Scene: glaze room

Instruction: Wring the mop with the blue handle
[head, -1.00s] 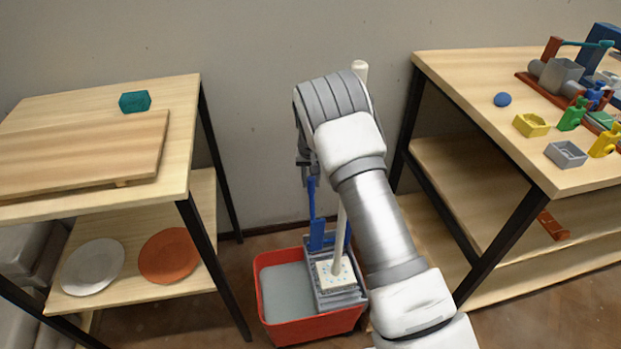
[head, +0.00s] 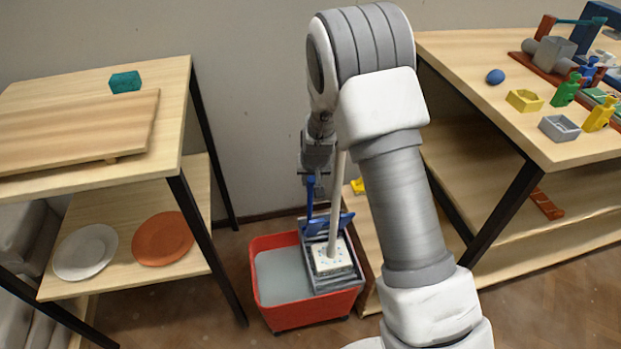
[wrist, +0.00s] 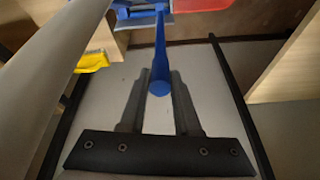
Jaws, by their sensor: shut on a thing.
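A red bucket (head: 262,303) of grey water stands on the floor between two tables. A grey wringer (head: 346,280) sits at its right side, with a blue press plate (head: 342,222) and an upright blue handle (head: 309,205). A mop with a pale pole (head: 334,225) stands in the wringer, its pale head (head: 326,262) inside; my arm hides the pole's top. My gripper (head: 312,180) is shut on the handle's upper end. In the wrist view, the blue handle (wrist: 160,60) runs between the two dark fingers of my gripper (wrist: 157,85); the pole (wrist: 40,65) passes at left.
The left table (head: 172,125) bears a board and a teal block, with plates on its lower shelf. The right table (head: 590,157) holds small coloured parts. A yellow thing (head: 357,186) is on its lower shelf, close behind the pole.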

